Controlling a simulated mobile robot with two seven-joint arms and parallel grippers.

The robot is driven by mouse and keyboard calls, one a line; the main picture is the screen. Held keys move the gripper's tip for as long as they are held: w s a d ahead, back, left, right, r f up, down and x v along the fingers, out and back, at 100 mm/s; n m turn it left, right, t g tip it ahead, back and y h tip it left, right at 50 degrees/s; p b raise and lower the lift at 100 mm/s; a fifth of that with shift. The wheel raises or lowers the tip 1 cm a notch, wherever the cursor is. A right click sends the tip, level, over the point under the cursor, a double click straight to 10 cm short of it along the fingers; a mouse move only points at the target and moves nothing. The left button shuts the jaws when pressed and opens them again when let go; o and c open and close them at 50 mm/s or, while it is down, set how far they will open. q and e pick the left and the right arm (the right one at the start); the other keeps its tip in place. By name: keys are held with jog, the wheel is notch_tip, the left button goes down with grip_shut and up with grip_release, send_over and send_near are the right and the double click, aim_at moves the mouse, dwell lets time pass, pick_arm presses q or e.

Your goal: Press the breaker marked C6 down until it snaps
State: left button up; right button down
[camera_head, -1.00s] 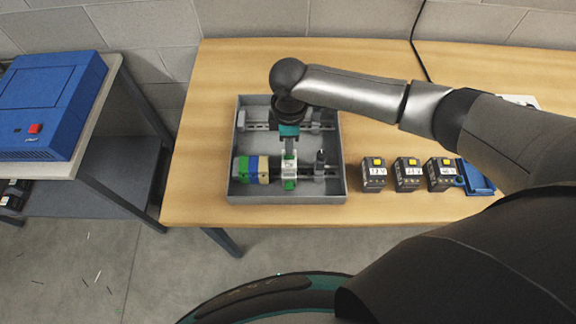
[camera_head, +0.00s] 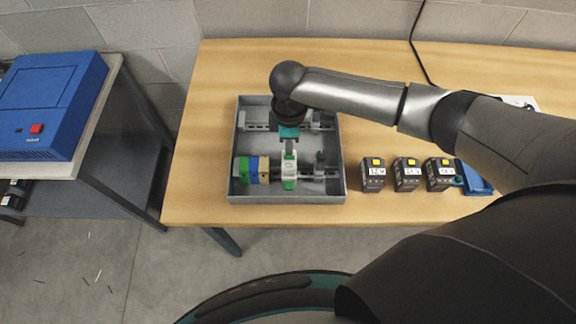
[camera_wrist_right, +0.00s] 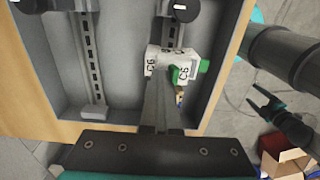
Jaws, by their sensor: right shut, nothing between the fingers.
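The white breaker marked C6 (camera_head: 289,168) with green parts sits on the front rail in the grey tray (camera_head: 344,180). It also shows in the right wrist view (camera_wrist_right: 157,62), with C6 on its faces. My right gripper (camera_head: 290,152) is shut and empty, pointing down just behind the breaker in the head view. Its fingers (camera_wrist_right: 156,105) reach to the breaker's edge in the wrist view; I cannot tell whether they touch. My left gripper (camera_wrist_right: 262,102) shows at the right of the wrist view, its fingers apart, away from the tray.
Green, blue and tan blocks (camera_head: 252,170) sit left of the breaker on the same rail. Several dark batteries (camera_head: 373,174) and a blue item (camera_head: 474,178) stand right of the tray. A blue case (camera_head: 50,105) rests on a side bench. Tray walls surround the rails.

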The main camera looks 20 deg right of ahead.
jog(key=shift+f+p, duration=0.25)
jog(key=shift+p, duration=0.35)
dwell(1.9)
jog(key=shift+s+f, duration=0.15)
dwell(0.5)
dwell(0.4)
notch_tip(320, 180, up, 6)
jog(key=p, duration=0.6)
jog(key=shift+f, duration=0.25)
jog(key=shift+r+p, duration=0.25)
jog(key=shift+p, duration=0.05)
notch_tip(320, 180, up, 2)
jog(key=shift+r+p, duration=0.1)
jog(key=shift+p, duration=0.25)
